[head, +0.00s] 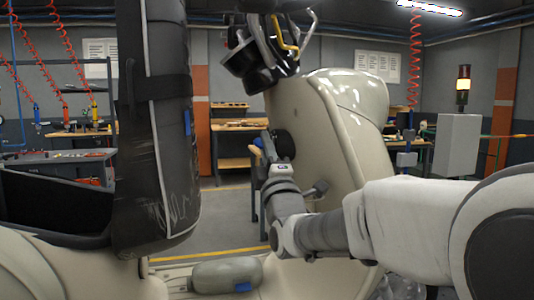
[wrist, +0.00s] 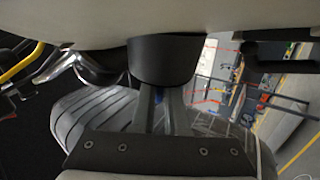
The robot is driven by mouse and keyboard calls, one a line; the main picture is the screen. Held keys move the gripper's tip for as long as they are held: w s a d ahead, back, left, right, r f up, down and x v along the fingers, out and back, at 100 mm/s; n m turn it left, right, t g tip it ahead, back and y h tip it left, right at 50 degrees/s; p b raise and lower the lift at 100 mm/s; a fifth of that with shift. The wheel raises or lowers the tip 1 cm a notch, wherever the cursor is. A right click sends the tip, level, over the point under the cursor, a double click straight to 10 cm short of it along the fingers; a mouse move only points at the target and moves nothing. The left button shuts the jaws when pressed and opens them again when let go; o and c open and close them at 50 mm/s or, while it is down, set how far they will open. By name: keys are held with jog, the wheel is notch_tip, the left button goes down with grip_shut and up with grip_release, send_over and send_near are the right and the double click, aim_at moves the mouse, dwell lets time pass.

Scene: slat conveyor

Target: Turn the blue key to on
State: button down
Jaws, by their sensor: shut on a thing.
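My gripper (head: 271,149) is at the rear face of a cream scooter's front panel (head: 345,110), beside a round black lock housing (head: 285,145). In the wrist view my gripper (wrist: 162,100) has its two grey fingers close together just below the dark housing (wrist: 165,62). A small patch of the blue key (wrist: 158,98) shows between the fingers, and the gripper is shut on it. Most of the key is hidden by the fingers and housing, so its turned position cannot be made out.
The scooter's dark handlebar parts and a yellow cable (head: 283,38) are above my gripper. A black seat-like part (head: 155,130) stands upright at the left. A pale rounded part (head: 227,276) lies low in front. Workbenches (head: 240,136) stand behind, with open floor between.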

jog(key=shift+f+t+b, duration=0.2)
jog(key=shift+t+b, duration=0.6)
jog(key=shift+b, duration=1.8)
jog(key=shift+r+t+b, duration=0.15)
jog(key=shift+t+b, duration=0.15)
jog(key=shift+b, duration=0.1)
jog(key=c, duration=0.9)
grip_release()
jog(key=shift+o, duration=0.2)
jog(key=v, duration=1.7)
jog(key=shift+m, duration=0.3)
